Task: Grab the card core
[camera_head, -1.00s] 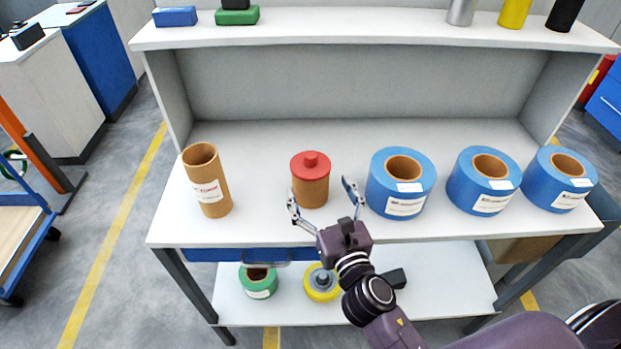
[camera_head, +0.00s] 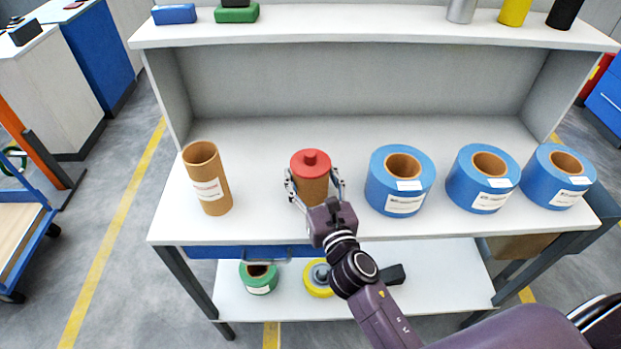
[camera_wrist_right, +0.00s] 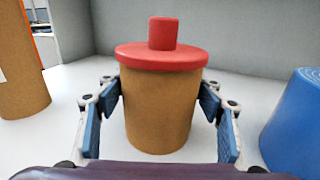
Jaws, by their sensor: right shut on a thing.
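A brown card core (camera_head: 312,188) with a red flanged plug (camera_head: 311,163) on top stands upright on the white workbench (camera_head: 270,225), left of the blue rolls. My right gripper (camera_head: 315,184) has a finger on each side of it and is shut on its upper body, just below the red flange. In the right wrist view the card core (camera_wrist_right: 158,115) fills the middle, between the blue finger pads of the gripper (camera_wrist_right: 160,98). A taller, open brown tube (camera_head: 207,178) with a white label stands to the left. My left gripper is not in view.
Several blue rolls with brown cores stand to the right, the nearest (camera_head: 400,181) close to my gripper. A shelf (camera_head: 350,28) runs above the back. A green roll (camera_head: 258,278) and a yellow-rimmed one (camera_head: 317,279) lie on the lower shelf. Bare bench separates the tube and card core.

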